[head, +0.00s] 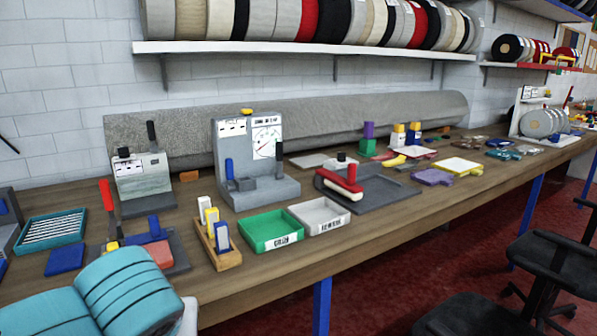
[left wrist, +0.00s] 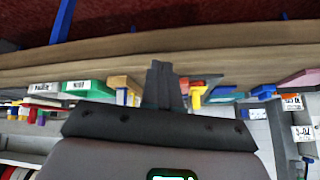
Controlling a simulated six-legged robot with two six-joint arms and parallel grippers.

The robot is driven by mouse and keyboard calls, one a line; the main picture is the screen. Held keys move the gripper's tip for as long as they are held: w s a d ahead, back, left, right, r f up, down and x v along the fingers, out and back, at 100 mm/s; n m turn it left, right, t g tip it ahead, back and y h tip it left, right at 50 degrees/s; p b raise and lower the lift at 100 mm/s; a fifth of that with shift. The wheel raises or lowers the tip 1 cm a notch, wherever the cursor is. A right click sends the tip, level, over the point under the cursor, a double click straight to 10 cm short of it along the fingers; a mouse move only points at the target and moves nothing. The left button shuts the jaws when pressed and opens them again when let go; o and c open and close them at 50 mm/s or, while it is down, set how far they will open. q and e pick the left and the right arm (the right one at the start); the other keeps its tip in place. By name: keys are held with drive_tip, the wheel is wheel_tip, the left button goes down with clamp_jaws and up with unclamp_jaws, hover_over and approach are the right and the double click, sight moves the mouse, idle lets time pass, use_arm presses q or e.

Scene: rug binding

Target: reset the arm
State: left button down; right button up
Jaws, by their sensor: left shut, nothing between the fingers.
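My left gripper (left wrist: 165,84) shows in the left wrist view, at the middle, with its dark fingers together and nothing between them. That view is upside down, with the bench's front edge (left wrist: 230,50) running across above the bench items. The gripper overlaps the edge in the picture; I cannot tell how far apart they are. Neither gripper shows in the head view. My right gripper is in neither view.
The wooden workbench (head: 400,213) carries a green tray (head: 272,230), a white tray (head: 318,215), a wooden block holder (head: 228,259) and a grey fixture (head: 262,190). Black chairs (head: 545,260) stand on the right.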

use_arm(q)
drive_tip(key=d+f+m+g+h, duration=0.2)
drive_tip(key=d+f+g, duration=0.15)
drive_tip(key=f, duration=1.05)
drive_tip(key=d+f+m+g+h, duration=0.1)
drive_tip(key=d+f+g+h, duration=0.2)
drive_tip(key=f, duration=1.1)
drive_tip(key=s+f+n+h, duration=0.1)
drive_tip(key=s+f, duration=0.6)
drive_tip(key=f, duration=0.2)
drive_tip(key=s+f+n+h, duration=0.1)
drive_tip(key=s+f+n, duration=0.1)
drive_tip(key=s+f, duration=0.65)
wheel_tip(320, 180, up, 13)
drive_tip(key=w+p, duration=0.1)
drive_tip(key=p, duration=1.4)
drive_tip(key=shift+w, duration=0.2)
drive_tip(key=shift+s, duration=0.1)
